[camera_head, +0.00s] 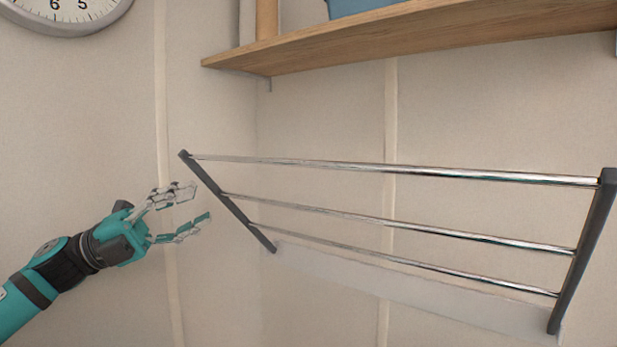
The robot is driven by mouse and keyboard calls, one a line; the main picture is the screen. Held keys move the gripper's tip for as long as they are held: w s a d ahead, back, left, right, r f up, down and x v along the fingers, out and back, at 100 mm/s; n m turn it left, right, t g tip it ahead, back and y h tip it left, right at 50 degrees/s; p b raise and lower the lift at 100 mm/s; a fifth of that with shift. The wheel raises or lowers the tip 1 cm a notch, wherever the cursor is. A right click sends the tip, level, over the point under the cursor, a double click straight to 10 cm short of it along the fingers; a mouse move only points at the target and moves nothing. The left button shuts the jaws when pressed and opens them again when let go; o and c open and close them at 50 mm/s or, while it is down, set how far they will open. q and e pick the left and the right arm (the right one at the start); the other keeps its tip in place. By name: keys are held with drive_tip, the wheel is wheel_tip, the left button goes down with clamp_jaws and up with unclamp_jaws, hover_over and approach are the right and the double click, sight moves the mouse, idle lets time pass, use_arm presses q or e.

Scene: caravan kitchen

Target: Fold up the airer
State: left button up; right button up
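The airer (400,222) is on the wall, with dark side arms and three chrome rails running between them. It stands out from a pale wall plate along its lower edge. Its left side arm (232,205) slants down to the right, and its right side arm (585,250) is at the right of the view. My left gripper (203,203) is just left of the left side arm, with its fingers spread apart and nothing between them. The fingertips come close to the side arm; I cannot tell whether they touch it. My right gripper is not in view.
A wooden shelf (430,38) runs along the wall above the airer, with a blue object (360,6) on it. A round clock (65,12) hangs at the top left. The wall between the clock and the airer is bare.

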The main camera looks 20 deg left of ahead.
sight(295, 166)
use_arm(q)
drive_tip(key=w+d+r+p, duration=0.1)
drive_tip(key=d+r+p, duration=0.1)
drive_tip(key=d, duration=0.3)
drive_tip(key=w+d+r+m+g+p, duration=0.1)
drive_tip(key=d+r+p, duration=0.1)
drive_tip(key=d+p, duration=0.3)
drive_tip(key=w+d+r+m+g+p, duration=0.1)
drive_tip(key=d+r+p, duration=0.2)
drive_tip(key=d, duration=0.3)
drive_tip(key=shift+p, duration=0.5)
drive_tip(key=shift+w+d, duration=0.15)
drive_tip(key=shift+d, duration=0.2)
clamp_jaws()
